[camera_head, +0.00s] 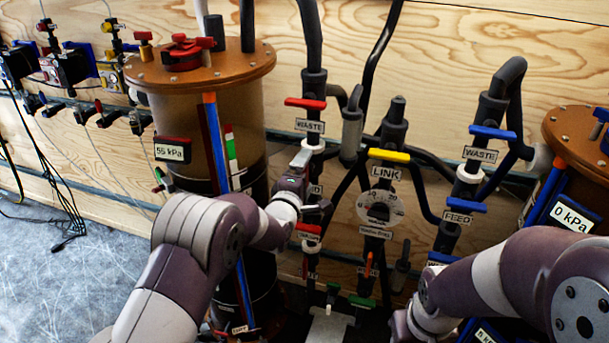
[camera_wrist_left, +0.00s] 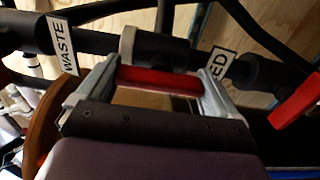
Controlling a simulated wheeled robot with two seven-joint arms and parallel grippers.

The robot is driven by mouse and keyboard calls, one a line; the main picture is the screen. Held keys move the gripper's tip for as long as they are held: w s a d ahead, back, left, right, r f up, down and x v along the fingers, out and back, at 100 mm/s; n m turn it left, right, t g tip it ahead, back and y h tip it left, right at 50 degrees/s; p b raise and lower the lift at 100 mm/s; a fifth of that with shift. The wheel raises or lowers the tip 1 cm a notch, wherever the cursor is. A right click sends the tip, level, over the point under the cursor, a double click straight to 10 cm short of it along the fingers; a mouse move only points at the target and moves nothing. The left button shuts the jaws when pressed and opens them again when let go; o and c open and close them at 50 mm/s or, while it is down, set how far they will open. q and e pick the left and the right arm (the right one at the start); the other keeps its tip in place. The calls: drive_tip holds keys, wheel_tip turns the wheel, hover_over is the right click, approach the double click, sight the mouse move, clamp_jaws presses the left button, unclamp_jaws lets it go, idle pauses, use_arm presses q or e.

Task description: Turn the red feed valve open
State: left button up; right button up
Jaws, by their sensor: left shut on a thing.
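The red feed valve handle (camera_wrist_left: 160,80) fills the gap between the two fingers of my left gripper (camera_wrist_left: 160,85) in the left wrist view. The fingers are shut on it, one at each side. A partly hidden label ending in "ED" (camera_wrist_left: 219,65) is beside the right finger. In the head view my left gripper (camera_head: 300,162) is at the dark pipe below the red waste valve (camera_head: 305,103); it hides the feed handle there.
A yellow link valve (camera_head: 389,155) and a dial (camera_head: 380,208) are right of my left gripper. Blue waste (camera_head: 492,132) and feed (camera_head: 460,205) valves are farther right. A brown-lidded filter tank (camera_head: 205,95) stands close on the left. Another red lever (camera_head: 308,230) is just below.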

use_arm(q)
drive_tip(key=o, duration=0.7)
drive_tip(key=shift+a, duration=0.1)
drive_tip(key=v, duration=1.2)
drive_tip(key=shift+s+b, duration=0.3)
drive_tip(key=shift+b, duration=0.15)
drive_tip(key=shift+a, duration=0.1)
